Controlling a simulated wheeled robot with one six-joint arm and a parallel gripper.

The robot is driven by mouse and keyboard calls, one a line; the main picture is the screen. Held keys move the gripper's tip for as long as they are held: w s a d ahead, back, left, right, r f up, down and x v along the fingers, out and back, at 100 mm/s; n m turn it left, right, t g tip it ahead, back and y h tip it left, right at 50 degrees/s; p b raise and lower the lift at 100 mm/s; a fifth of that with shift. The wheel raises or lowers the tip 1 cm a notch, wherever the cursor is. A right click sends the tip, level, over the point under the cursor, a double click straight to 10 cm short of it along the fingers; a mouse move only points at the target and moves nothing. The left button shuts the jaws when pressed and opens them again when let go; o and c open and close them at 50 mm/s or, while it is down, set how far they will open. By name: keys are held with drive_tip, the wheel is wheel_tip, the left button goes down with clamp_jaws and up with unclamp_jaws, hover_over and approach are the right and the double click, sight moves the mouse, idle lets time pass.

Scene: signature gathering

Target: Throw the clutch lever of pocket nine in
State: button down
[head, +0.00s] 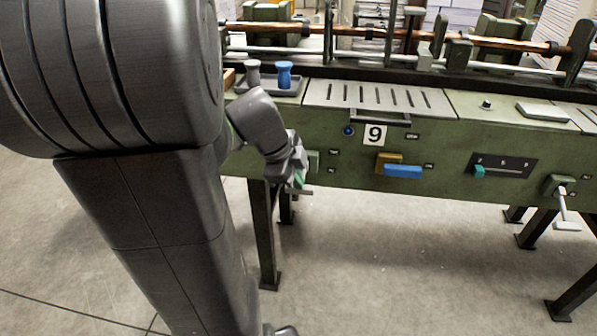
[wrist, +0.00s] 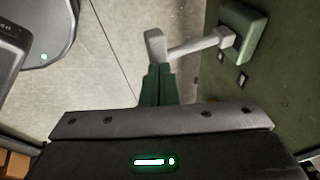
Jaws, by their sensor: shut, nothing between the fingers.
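The plate with the number 9 (head: 375,135) is on the front of the green machine. Left of it, a lever's green mount (head: 313,160) shows beside my gripper (head: 300,182), which hides most of the lever. In the wrist view the lever's pale arm (wrist: 197,44) reaches left from its square green mount (wrist: 244,34) to a grip (wrist: 155,44). My gripper's dark green fingers (wrist: 158,72) are shut and empty, with their tips right at the grip's near end. I cannot tell whether they touch it. Two small labels lie by the mount, too small to read.
Another lever (head: 564,208) hangs at the far right. Blue and grey pieces stand on a tray (head: 286,92) above. The floor in front is clear.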

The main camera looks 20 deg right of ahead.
sight(299, 194)
drive_tip(key=shift+s+a+f+t+h+b, duration=0.15)
drive_tip(key=shift+f+t+h+b, duration=0.45)
drive_tip(key=shift+b, duration=1.15)
drive_tip(key=shift+s+a+f+t+h+b, duration=0.15)
drive_tip(key=shift+f+t+b, duration=0.15)
drive_tip(key=shift+f+b, duration=1.05)
drive_tip(key=f+b, duration=0.1)
drive_tip(key=b, duration=0.5)
drive_tip(key=shift+d+f, duration=0.1)
drive_tip(key=shift+f, duration=0.3)
